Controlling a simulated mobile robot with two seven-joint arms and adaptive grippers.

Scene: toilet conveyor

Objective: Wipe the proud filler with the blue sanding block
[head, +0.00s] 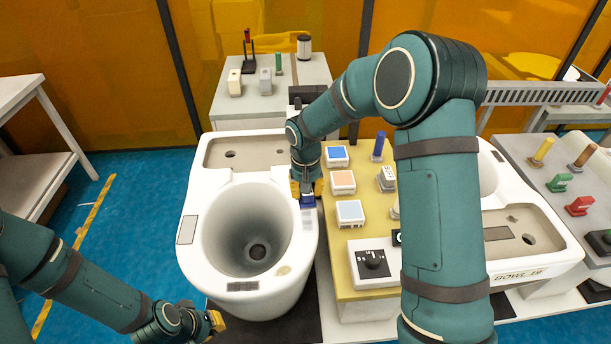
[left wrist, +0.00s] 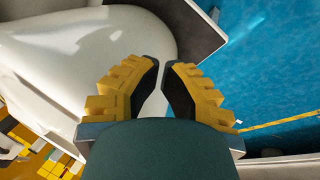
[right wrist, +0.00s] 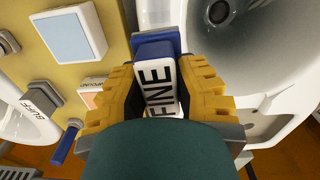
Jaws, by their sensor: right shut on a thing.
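The blue sanding block (right wrist: 152,47), with a white face marked FINE, is held in my right gripper (right wrist: 155,75), which is shut on it. In the head view the right gripper (head: 307,188) holds the blue block (head: 307,201) at the right rim of the white toilet bowl (head: 235,178); I cannot tell whether it touches. A small beige spot (head: 284,270), possibly the filler, shows on the front right rim. My left gripper (head: 214,321) is empty, low in front of the bowl. In the left wrist view its fingers (left wrist: 165,65) stand slightly apart.
A yellow board (head: 351,242) right of the bowl carries several colored pads, handled tools and a dial box (head: 373,260). A second bowl (head: 520,225) stands beyond my right arm. A grey table (head: 268,100) with small items is behind.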

